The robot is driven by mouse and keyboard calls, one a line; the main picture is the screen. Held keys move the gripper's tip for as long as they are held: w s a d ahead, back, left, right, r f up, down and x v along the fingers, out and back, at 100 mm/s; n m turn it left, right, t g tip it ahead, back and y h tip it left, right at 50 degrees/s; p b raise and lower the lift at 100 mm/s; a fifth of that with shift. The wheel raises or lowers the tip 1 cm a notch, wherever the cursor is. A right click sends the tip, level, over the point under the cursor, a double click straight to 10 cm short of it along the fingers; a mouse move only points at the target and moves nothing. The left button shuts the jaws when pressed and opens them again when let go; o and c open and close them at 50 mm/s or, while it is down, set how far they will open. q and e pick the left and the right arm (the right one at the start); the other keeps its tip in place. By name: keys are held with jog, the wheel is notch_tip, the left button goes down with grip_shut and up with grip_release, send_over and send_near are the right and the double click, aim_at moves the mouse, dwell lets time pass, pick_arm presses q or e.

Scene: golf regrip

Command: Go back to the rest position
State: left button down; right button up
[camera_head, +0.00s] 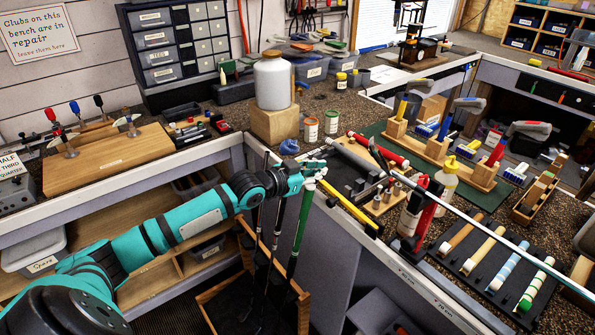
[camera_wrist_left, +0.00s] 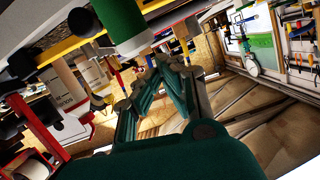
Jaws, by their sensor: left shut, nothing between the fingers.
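My left arm reaches in from the left in the head view, and its teal gripper (camera_head: 316,170) is above the front edge of the bench corner. The gripper is shut and empty; in the left wrist view its fingers (camera_wrist_left: 158,62) come together at the tips. A club with a green grip (camera_head: 303,215) stands upright just below the gripper among other clubs in a wooden rack (camera_head: 250,285). A green and white cylinder (camera_wrist_left: 125,30) shows close to the fingers in the left wrist view. My right gripper is not in view.
A yellow level (camera_head: 350,208) and a vise (camera_head: 372,185) are right beside the gripper. A long bare shaft (camera_head: 480,232) crosses the right bench above a tray of grips (camera_head: 470,250). A white jar (camera_head: 272,82) stands behind on a wooden block. A wooden board (camera_head: 105,160) lies at left.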

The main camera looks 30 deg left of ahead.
pick_arm(q)
jog(key=b+v, duration=0.1)
jog(key=v, duration=0.6)
jog(key=shift+f, duration=0.15)
